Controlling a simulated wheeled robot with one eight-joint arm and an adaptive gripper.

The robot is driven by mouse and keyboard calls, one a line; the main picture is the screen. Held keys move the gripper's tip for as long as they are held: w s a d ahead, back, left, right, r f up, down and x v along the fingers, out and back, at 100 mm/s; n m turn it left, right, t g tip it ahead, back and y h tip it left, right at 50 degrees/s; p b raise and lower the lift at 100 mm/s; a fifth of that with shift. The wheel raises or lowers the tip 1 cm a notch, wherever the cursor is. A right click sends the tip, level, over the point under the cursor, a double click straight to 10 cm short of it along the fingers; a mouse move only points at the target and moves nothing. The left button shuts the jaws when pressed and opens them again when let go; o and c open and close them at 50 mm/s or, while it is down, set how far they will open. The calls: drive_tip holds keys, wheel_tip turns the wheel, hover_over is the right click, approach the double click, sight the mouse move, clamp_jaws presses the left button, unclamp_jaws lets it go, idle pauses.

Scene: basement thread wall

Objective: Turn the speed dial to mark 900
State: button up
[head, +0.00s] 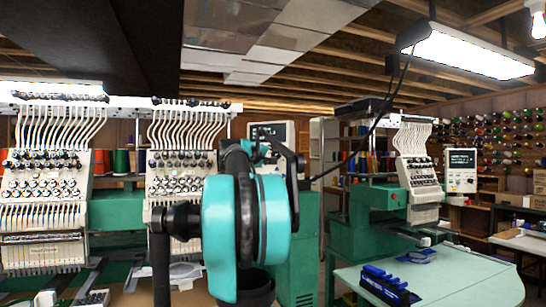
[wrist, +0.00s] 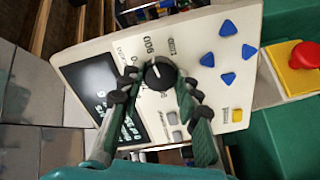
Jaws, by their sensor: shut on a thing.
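In the wrist view the speed dial (wrist: 159,74) is a dark round knob on a cream control panel (wrist: 205,32). My gripper (wrist: 158,82) is shut on the dial, one dark finger on its left side and one on its right. The dial's white pointer line faces up the picture, slightly left. A mark reading 900 (wrist: 149,46) shows just above the dial, and another mark stands to its right. The fingers partly cover the marks on the left. In the head view my arm hides the dial; part of the panel (head: 268,131) shows behind it.
On the panel are a lit display (wrist: 92,88), several blue arrow buttons (wrist: 227,79) and a small yellow button (wrist: 237,115). A red stop button (wrist: 305,55) sits beside it. Embroidery machine heads (head: 45,190) and a green table (head: 440,275) flank my arm.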

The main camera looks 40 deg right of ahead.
drive_tip(key=shift+f, duration=0.1)
drive_tip(key=o, duration=1.2)
drive_tip(key=shift+c, duration=0.2)
drive_tip(key=shift+a, duration=0.1)
drive_tip(key=v, duration=1.2)
